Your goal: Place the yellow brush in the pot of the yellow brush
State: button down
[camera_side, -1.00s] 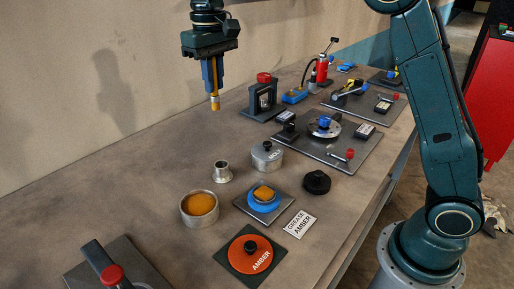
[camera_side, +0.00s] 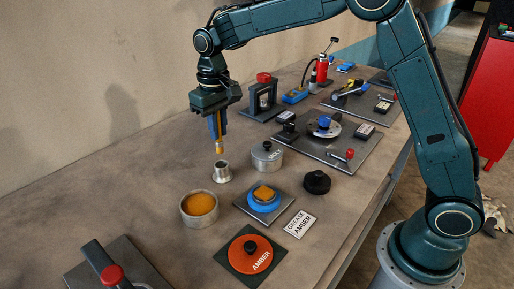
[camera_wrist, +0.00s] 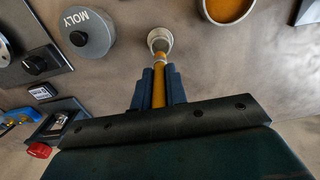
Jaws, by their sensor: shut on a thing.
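The yellow brush (camera_side: 219,146) hangs tip down in my gripper (camera_side: 217,128), which is shut on its handle. The brush has a metal band near its lower end. Below it on the bench stands a small open metal cup (camera_side: 222,173) with a flared rim. The brush tip looks just above this cup and apart from it. In the wrist view the brush (camera_wrist: 159,88) runs between the blue fingers (camera_wrist: 159,75), and its tip overlaps the cup (camera_wrist: 167,37). I cannot tell the exact sideways alignment.
A wide pot of amber grease (camera_side: 184,213) stands close to the cup, in front-left. A lidded MOLY pot (camera_side: 267,159) stands to its right. A blue round piece (camera_side: 264,205) on a plate and an orange AMBER disc (camera_side: 238,261) lie nearer. The bench behind-left is clear.

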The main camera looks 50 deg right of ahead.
aim_at(220, 146)
jog(key=shift+f, duration=1.75)
jog(key=shift+f, duration=2.15)
jog(key=shift+f, duration=0.1)
jog(key=c, duration=1.4)
grip_release()
notch_tip(220, 146, up, 12)
jog(key=shift+r, duration=0.1)
